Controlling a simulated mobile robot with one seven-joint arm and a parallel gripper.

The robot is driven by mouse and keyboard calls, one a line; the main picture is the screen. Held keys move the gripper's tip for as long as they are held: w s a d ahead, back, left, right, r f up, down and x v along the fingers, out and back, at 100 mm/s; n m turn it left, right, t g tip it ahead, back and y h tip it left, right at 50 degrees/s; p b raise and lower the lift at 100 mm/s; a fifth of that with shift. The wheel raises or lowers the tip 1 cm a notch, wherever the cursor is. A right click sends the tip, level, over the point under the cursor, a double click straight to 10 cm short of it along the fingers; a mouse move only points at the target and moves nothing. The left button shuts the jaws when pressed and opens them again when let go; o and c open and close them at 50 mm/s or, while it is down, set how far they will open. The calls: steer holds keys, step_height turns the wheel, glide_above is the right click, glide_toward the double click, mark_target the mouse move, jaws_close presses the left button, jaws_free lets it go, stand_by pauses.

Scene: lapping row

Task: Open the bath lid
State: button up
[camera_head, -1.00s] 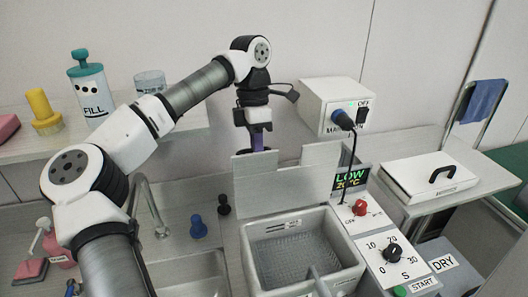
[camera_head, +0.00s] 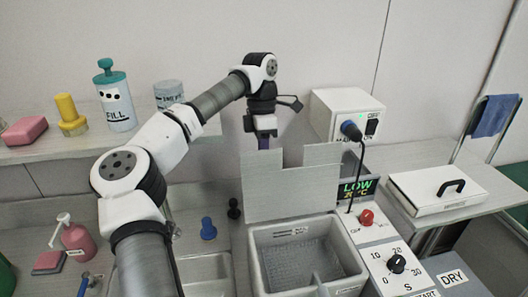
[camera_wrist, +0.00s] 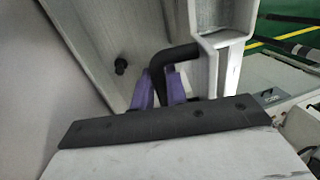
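The bath lid (camera_head: 290,192) is a grey notched panel standing roughly upright along the back edge of the bath (camera_head: 256,251). The bath is uncovered, and its mesh-like inside shows. My gripper (camera_head: 263,144) is behind the lid, with its fingertips mostly hidden by it in the head view. In the wrist view, the purple fingers of my gripper (camera_wrist: 160,88) stand on either side of a black bent handle (camera_wrist: 178,56) on the lid (camera_wrist: 100,40) and appear closed on it. The handle's lower part is hidden between the fingers.
A white control box (camera_head: 345,114) with a plugged cable stands right of my gripper. A control panel (camera_head: 375,250) with a red knob and a dial lies right of the bath. A white case (camera_head: 437,190) with a black handle is farther right. Bottles stand on the left shelf (camera_head: 60,150).

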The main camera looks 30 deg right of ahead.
steer(key=o, duration=0.4)
steer(key=shift+d+f, duration=0.1)
steer(key=shift+f, duration=0.2)
steer(key=shift+o, duration=0.2)
steer(key=shift+r, duration=0.15)
step_height(320, 180, up, 14)
steer(key=w, duration=0.2)
steer(key=shift+w+d+f, duration=0.2)
steer(key=shift+w+d, duration=0.1)
steer(key=shift+d, duration=0.05)
steer(key=shift+f, duration=0.1)
